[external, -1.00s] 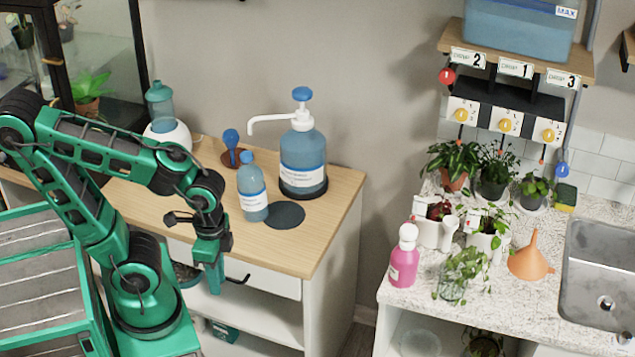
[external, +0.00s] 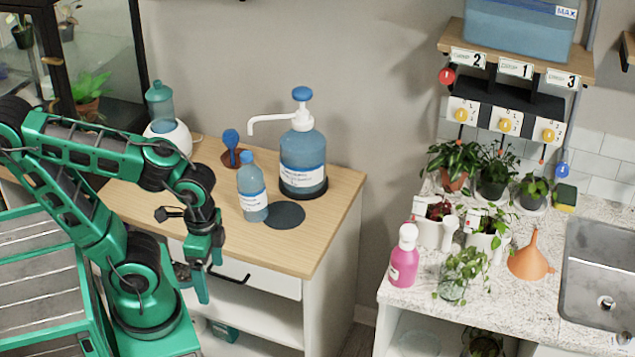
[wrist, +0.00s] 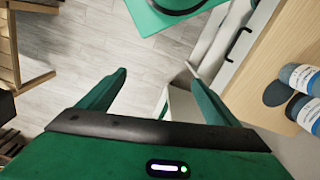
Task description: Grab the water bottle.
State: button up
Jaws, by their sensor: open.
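The water bottle (external: 252,190) is blue, with a blue cap and a white label, and stands upright on the wooden cabinet top. My gripper (external: 194,281) hangs in front of the cabinet, near the drawer handle, apart from the bottle and lower than it. Two blue bottles lie at that view's right edge, partly cut off; the upper one (wrist: 301,78) appears to be the water bottle.
A large pump bottle (external: 303,160) stands behind the water bottle, and a dark round mat (external: 286,215) lies beside it. A white rounded device (external: 168,135) and a blue scoop (external: 231,140) are farther left. The drawer handle (external: 232,278) sticks out close to my gripper.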

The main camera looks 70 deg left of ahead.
jog(key=w+a+f+n+g+y, duration=0.1)
jog(key=w+a+f+n+y, duration=0.25)
jog(key=w+a+n, duration=0.5)
jog(key=w+a+f+n+y, duration=0.2)
jog(key=w+a+f+n, duration=0.2)
jog(key=w+a+n, duration=0.45)
jog(key=w+a+r+n+y, duration=0.2)
jog(key=w+a+n+y, duration=0.3)
jog(key=a, duration=0.4)
jog(key=w+a+r+n+y, duration=0.2)
jog(key=a+r+n+y, duration=0.15)
jog(key=r+y, duration=0.5)
jog(key=h, duration=0.1)
send_near(259, 196)
jog(key=a, duration=0.3)
jog(key=shift+n+g, duration=0.25)
jog(key=shift+g, duration=0.05)
jog(key=a, duration=0.5)
jog(key=shift+s+a, duration=0.15)
jog(key=shift+a, duration=0.25)
jog(key=shift+s+a, duration=0.25)
jog(key=shift+a, duration=1.05)
jog(key=shift+s+a, duration=0.25)
jog(key=shift+a, duration=1.05)
